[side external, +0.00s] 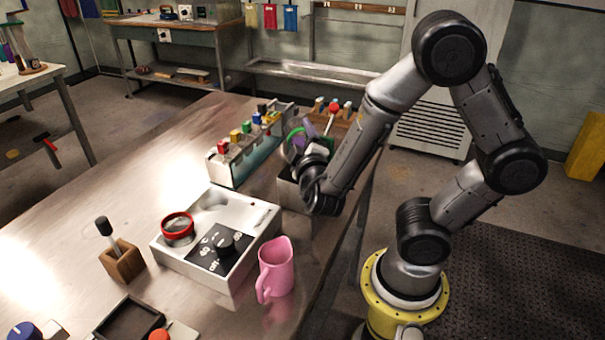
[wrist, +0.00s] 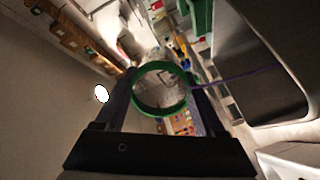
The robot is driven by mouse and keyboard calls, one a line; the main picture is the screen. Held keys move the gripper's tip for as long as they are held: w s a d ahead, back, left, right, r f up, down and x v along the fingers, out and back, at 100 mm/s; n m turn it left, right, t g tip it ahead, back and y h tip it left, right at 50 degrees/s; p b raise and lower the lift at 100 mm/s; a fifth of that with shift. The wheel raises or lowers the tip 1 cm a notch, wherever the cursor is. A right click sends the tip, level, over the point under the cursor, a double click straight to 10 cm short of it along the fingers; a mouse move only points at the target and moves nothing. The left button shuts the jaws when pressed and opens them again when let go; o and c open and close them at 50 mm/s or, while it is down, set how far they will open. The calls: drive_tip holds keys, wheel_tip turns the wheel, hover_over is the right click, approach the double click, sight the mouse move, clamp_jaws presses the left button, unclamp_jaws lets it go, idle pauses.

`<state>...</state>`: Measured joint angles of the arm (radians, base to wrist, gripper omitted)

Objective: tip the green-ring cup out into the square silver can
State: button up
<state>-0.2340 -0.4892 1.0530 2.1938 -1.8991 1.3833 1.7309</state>
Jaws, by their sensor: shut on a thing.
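The green-ring cup shows in the side view as a green rim (side external: 291,136) at my gripper. In the wrist view its green ring (wrist: 138,92) sits between the two dark fingers, and the cup body looks clear. My gripper (side external: 300,152) is shut on the cup, above a pale metal can (side external: 287,192) that looks like the square silver can. My wrist hides much of this can. The wrist view is rolled over and the cup seems tilted; the exact angle is unclear. I cannot see whether anything is pouring.
A rack with coloured stoppers (side external: 221,163) stands left of my gripper. A wooden box with a red-topped tool (side external: 345,122) is behind it. A white tray with a dial (side external: 180,268) and a pink jug (side external: 277,268) are nearer.

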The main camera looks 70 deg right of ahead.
drive_tip(key=shift+a+t+h, duration=0.15)
drive_tip(key=shift+t+h, duration=0.15)
drive_tip(key=shift+h, duration=0.1)
idle(0.3)
drive_tip(key=shift+d+r+g+y, duration=0.1)
drive_tip(key=shift+d+g+y, duration=0.1)
drive_tip(key=shift+g+y, duration=0.35)
drive_tip(key=shift+w+d+g+y, duration=0.15)
drive_tip(key=shift+d+g+y, duration=0.05)
drive_tip(key=shift+g+y, duration=0.2)
drive_tip(key=shift+w+d+f+g+y, duration=0.25)
drive_tip(key=shift+w+d+f+y, duration=0.2)
drive_tip(key=shift+y, duration=0.2)
drive_tip(key=shift+s, duration=0.1)
drive_tip(key=shift+r, duration=0.15)
